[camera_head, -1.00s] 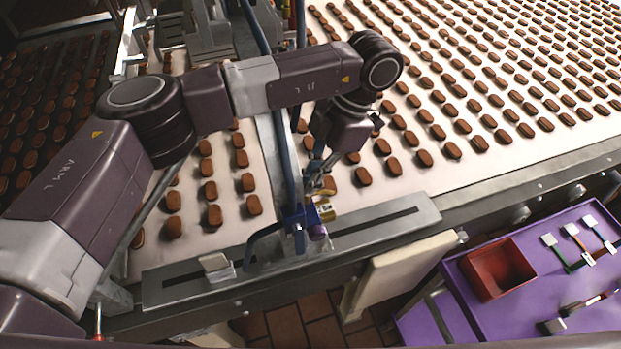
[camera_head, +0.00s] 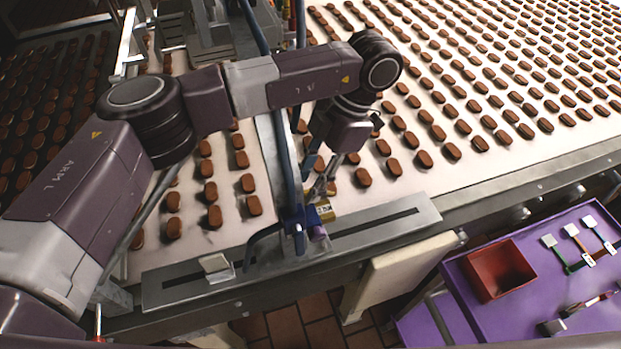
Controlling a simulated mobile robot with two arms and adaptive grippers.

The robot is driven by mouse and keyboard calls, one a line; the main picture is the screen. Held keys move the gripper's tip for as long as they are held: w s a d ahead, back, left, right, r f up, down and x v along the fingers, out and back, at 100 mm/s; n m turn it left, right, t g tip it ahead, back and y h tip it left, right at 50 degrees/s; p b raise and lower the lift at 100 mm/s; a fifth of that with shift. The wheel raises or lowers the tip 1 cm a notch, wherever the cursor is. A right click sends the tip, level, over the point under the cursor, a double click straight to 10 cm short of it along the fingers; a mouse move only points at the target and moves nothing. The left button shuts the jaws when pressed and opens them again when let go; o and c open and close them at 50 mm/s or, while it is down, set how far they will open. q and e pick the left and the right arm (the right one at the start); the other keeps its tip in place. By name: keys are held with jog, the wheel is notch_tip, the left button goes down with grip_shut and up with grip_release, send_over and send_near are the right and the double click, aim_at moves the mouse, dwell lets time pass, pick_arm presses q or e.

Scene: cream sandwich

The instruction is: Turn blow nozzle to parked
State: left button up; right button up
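The blow nozzle fitting (camera_head: 292,217) is a blue block clamped on a blue upright pipe at the conveyor's front edge. A brass-coloured piece with a small label (camera_head: 325,210) and a purple knob (camera_head: 318,233) sit at its right side. A curved blue tube (camera_head: 262,243) runs down to its left. My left gripper (camera_head: 322,188) points down just above the brass piece. Its fingers are small and dark against the belt, so I cannot tell whether they touch the piece or how far apart they are. My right gripper is not in view.
Rows of brown biscuits (camera_head: 424,158) cover the white belt. A slotted metal plate (camera_head: 410,224) runs along the front edge. A purple cart (camera_head: 463,268) at lower right carries a red bin (camera_head: 498,270) and several brushes or scrapers. Blue pipes stand close to my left arm.

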pick_arm(q)
jog(key=v, duration=1.2)
